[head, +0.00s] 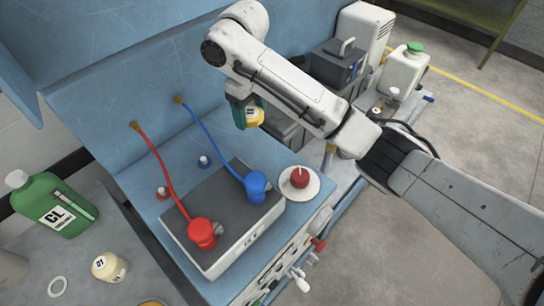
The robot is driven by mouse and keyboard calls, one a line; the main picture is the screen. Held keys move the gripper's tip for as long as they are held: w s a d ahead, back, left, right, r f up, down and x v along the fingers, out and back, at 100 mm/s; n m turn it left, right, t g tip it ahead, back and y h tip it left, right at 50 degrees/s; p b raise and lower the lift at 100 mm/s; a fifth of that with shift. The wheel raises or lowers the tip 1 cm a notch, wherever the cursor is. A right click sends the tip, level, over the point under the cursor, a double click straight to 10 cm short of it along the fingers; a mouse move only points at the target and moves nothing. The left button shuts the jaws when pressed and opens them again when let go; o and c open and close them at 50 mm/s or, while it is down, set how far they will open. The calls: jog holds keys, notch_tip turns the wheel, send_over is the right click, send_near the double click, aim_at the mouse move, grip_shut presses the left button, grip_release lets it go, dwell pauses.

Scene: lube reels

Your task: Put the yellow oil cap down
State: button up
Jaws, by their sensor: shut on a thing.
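The yellow oil cap (254,115) is in my gripper (246,110), in the head view above the back part of the blue bench. The cap has a yellow band and a pale label. My gripper is shut on it and points down, and the cap seems held clear of the blue surface. The arm link partly covers the gripper, so the fingertips are hard to make out.
A grey box (220,215) with red and blue hose fittings stands on the blue bench (150,180). A red knob on a white disc (299,182) is to its right.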

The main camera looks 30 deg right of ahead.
send_over(253, 148)
jog(key=f, duration=0.6)
jog(key=shift+s+d, duration=0.1)
jog(key=shift+s, duration=0.1)
jog(key=shift+w+f, duration=0.1)
jog(key=shift+f, duration=1.85)
jog(key=shift+f, duration=0.1)
jog(key=shift+f, duration=0.15)
jog(key=o, duration=1)
jog(key=shift+o, duration=0.2)
notch_tip(253, 148, up, 12)
jog(key=shift+r+p, duration=0.25)
jog(key=shift+p, duration=0.15)
